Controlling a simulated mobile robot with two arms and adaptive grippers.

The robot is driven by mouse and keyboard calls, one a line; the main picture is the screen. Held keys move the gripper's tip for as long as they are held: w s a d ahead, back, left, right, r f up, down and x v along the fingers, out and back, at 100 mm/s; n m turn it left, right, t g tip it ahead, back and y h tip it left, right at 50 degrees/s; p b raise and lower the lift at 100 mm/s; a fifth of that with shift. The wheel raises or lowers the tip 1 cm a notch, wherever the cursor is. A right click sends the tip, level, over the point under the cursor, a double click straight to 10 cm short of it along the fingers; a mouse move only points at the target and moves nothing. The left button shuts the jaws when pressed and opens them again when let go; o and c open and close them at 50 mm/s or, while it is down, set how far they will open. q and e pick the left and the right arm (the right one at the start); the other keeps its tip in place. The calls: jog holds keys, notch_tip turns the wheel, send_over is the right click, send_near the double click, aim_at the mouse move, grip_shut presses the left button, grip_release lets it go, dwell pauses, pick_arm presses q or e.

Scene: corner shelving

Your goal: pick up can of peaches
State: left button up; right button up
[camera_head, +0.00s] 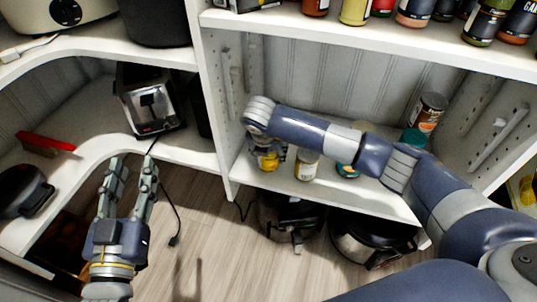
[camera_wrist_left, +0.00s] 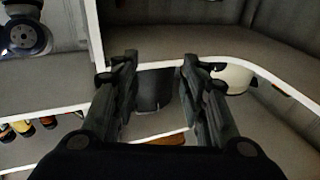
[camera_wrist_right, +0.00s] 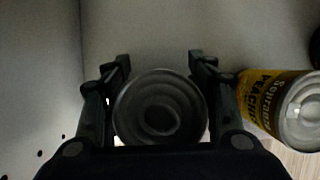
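My right arm reaches across the lower shelf of the right unit. Its gripper (camera_wrist_right: 160,62) is open, with one finger on each side of a round metal-topped can (camera_wrist_right: 160,108); whether either finger touches it is unclear. In the head view this gripper (camera_head: 268,150) is partly hidden by my wrist, over a yellow-labelled can (camera_head: 268,163). A second can (camera_wrist_right: 285,106) with a yellow and black label stands just right of the gripper; it also shows in the head view (camera_head: 306,166). My left gripper (camera_head: 132,163) is open and empty.
Behind my right arm stand a dark jar (camera_head: 428,112) and a teal-lidded one (camera_head: 413,138). Several jars line the shelf above (camera_head: 400,40). Two dark appliances (camera_head: 290,212) (camera_head: 365,240) stand below.

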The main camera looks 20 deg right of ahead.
jog(key=c, duration=0.7)
jog(key=shift+o, duration=0.2)
jog(key=shift+r, duration=0.15)
